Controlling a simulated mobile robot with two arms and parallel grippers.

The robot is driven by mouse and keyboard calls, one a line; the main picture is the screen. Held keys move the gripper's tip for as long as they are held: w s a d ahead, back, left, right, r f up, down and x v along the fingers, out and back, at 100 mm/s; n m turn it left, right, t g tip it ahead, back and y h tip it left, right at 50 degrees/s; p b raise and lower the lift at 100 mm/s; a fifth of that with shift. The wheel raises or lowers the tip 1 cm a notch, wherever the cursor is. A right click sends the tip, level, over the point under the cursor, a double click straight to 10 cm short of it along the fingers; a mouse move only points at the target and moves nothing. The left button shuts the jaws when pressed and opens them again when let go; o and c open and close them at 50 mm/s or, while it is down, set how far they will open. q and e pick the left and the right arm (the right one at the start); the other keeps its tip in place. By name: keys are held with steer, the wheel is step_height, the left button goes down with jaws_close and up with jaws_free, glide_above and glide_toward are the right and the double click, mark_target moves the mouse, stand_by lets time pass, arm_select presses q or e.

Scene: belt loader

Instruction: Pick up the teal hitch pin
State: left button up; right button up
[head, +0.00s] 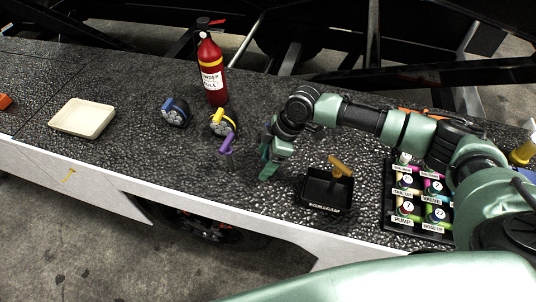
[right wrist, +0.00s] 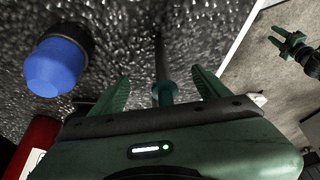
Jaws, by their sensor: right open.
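The teal hitch pin (right wrist: 163,80) shows in the right wrist view as a teal shaft with a thin dark rod running up from it. It stands between the two green fingers of my right gripper (right wrist: 159,73), which are open with a gap on each side. In the head view my right gripper (head: 270,165) is low over the black textured deck, and I cannot tell the pin apart from the fingers there. My left gripper (right wrist: 290,42) seems to show small over the floor in the right wrist view.
A purple pin (head: 228,147) stands just left of my right gripper. Yellow (head: 222,124) and blue (head: 174,112) round black parts and a red extinguisher (head: 212,72) stand behind. A black tray (head: 316,194) and a labelled rack (head: 389,205) lie right; a cream tray (head: 84,118) lies left.

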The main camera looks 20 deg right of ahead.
steer(key=shift+a+f, duration=0.25)
steer(key=shift+f, duration=0.35)
arm_select(q)
steer(key=shift+r, duration=0.1)
arm_select(e)
steer(key=shift+w+f, duration=0.1)
jaws_close()
arm_select(q)
steer(key=shift+s+a, duration=0.1)
steer(key=shift+s, duration=0.25)
